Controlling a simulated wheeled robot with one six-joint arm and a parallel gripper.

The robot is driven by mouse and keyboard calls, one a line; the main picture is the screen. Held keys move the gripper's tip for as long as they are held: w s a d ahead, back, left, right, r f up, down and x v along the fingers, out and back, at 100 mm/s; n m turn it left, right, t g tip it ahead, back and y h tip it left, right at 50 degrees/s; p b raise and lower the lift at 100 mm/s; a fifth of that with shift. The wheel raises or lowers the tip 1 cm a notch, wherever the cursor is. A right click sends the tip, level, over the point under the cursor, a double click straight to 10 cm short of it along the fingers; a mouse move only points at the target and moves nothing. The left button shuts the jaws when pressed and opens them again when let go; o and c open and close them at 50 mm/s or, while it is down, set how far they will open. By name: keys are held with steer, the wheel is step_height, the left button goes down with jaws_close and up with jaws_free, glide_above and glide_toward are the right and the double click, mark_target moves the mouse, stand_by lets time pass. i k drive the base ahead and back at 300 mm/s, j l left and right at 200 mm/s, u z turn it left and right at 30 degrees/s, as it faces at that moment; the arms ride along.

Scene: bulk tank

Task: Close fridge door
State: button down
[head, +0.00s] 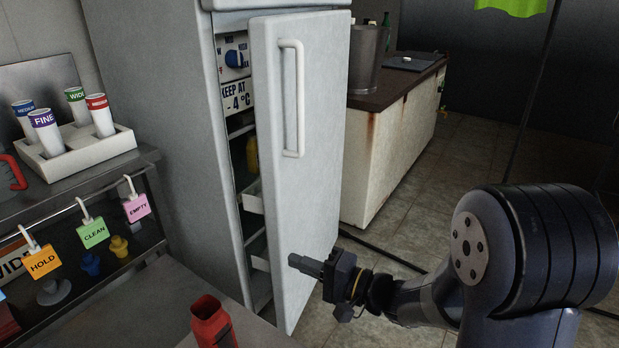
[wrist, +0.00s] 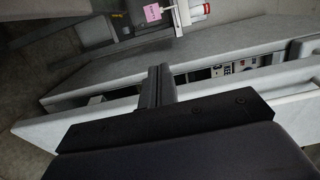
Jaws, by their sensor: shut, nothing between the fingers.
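The fridge (head: 172,110) is a tall pale grey cabinet left of centre in the head view. Its door (head: 330,130) stands partly open, with a gap on its left side showing the shelves inside. The door has a long white vertical handle (head: 291,100). My gripper (head: 297,262) is shut and empty, in front of the lower part of the door; I cannot tell whether it touches it. In the wrist view the shut fingers (wrist: 158,85) point across the door edge, with the fridge's interior (wrist: 215,72) visible behind.
A metal shelf at left holds a white rack (head: 75,158) of labelled cups, with hanging tags below. A red bottle (head: 212,325) stands at bottom centre. A worn counter (head: 385,150) with a metal pot (head: 367,60) is behind the door. The floor at right is mostly clear.

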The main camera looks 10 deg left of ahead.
mark_target(299, 64)
steer(key=i+l, duration=0.25)
steer(key=i, duration=0.15)
steer(key=i+l, duration=0.3)
steer(key=i, duration=0.15)
